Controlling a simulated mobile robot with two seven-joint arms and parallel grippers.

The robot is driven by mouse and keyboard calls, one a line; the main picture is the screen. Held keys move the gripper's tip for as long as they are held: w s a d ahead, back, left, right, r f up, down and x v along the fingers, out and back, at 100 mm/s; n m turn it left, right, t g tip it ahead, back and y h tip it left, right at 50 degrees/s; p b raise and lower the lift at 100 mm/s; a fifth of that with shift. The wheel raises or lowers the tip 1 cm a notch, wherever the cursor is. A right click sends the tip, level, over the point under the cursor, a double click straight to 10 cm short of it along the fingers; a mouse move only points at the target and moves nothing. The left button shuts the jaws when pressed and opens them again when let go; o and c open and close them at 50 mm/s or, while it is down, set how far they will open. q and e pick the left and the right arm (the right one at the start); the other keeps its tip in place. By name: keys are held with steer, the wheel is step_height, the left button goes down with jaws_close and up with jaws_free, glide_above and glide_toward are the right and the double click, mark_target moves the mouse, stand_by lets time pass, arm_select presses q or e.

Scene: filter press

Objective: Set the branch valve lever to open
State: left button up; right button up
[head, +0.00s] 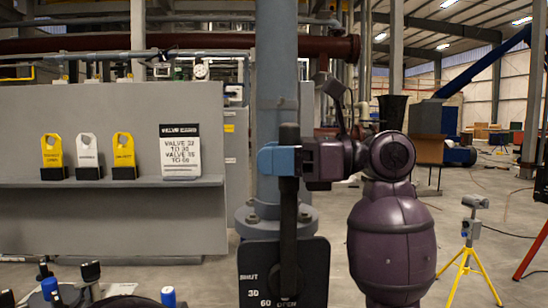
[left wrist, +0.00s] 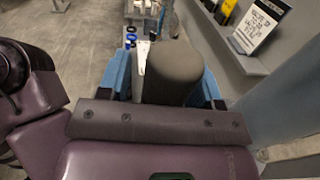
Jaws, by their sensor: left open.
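The branch valve lever (head: 289,220) is a dark bar standing upright in front of the blue-grey pipe. Its lower part lies over a black plate (head: 316,262) marked SHUT, 30, 60 and OPEN, and its lower end is just above the word OPEN. My left gripper (head: 284,160), with blue fingers, is at the lever's upper part. In the left wrist view, the lever's thick dark grip (left wrist: 172,72) sits between the two blue fingers of my left gripper (left wrist: 165,88), which are open around it. Whether a finger touches the grip I cannot tell. My right gripper is not in view.
A grey panel (head: 110,225) with a shelf stands at the left, holding yellow and white tags (head: 88,150) and a valve card (head: 180,150). Black and blue knobs (head: 90,271) show at bottom left. A yellow tripod (head: 468,255) stands on open floor at right.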

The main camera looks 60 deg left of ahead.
arm_select(q)
steer(key=b+v, duration=0.1)
steer(key=v, duration=0.9)
steer(key=shift+w+d+b, duration=0.2)
steer(key=shift+w+b, duration=0.05)
steer(key=shift+b, duration=0.1)
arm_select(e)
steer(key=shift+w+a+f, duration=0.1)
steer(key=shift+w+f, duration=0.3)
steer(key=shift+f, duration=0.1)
